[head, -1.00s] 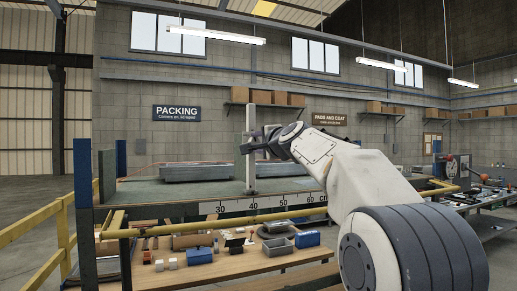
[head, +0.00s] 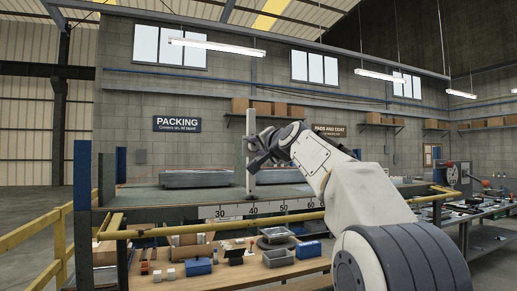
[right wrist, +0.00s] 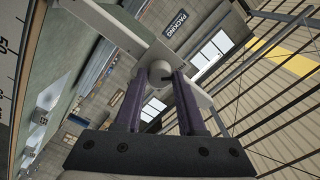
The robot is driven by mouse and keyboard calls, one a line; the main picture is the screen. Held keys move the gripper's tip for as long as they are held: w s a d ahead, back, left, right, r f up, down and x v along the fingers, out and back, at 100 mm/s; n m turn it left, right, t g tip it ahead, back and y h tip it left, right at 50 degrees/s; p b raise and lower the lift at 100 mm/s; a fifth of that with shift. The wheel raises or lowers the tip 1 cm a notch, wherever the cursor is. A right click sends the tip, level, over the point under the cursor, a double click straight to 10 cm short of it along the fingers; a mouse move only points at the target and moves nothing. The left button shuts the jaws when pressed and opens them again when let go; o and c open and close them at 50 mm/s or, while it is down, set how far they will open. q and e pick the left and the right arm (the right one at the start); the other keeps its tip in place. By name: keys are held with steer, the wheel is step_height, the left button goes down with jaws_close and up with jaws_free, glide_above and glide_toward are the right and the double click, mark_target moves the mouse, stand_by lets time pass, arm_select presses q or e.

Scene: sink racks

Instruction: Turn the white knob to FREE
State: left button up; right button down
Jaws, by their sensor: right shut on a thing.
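The white knob (right wrist: 160,73) is a small round white piece on a white upright post in the right wrist view. The two dark fingers of my right gripper (right wrist: 161,76) are shut on it from both sides. In the head view my right gripper (head: 251,146) is against the white post (head: 251,165), about halfway up, and hides the knob. The post stands upright at the bench edge behind the white centimetre scale (head: 275,208). No FREE mark is readable in either view, so I cannot tell how the knob is turned. My left gripper is not in view.
A green bench top (head: 150,195) lies behind the scale, with a grey metal piece (head: 195,179) on it. A yellow rail (head: 170,233) runs in front. Below, a wooden shelf (head: 215,275) holds a blue bin (head: 198,267) and other small items.

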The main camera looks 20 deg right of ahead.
steer(key=shift+f, duration=0.15)
steer(key=c, duration=0.5)
jaws_free()
steer(key=shift+s, duration=0.1)
steer(key=shift+s+b, duration=0.3)
steer(key=s+b, duration=0.4)
steer(key=s, duration=0.5)
steer(key=shift+s+d, duration=0.2)
steer(key=shift+s, duration=0.15)
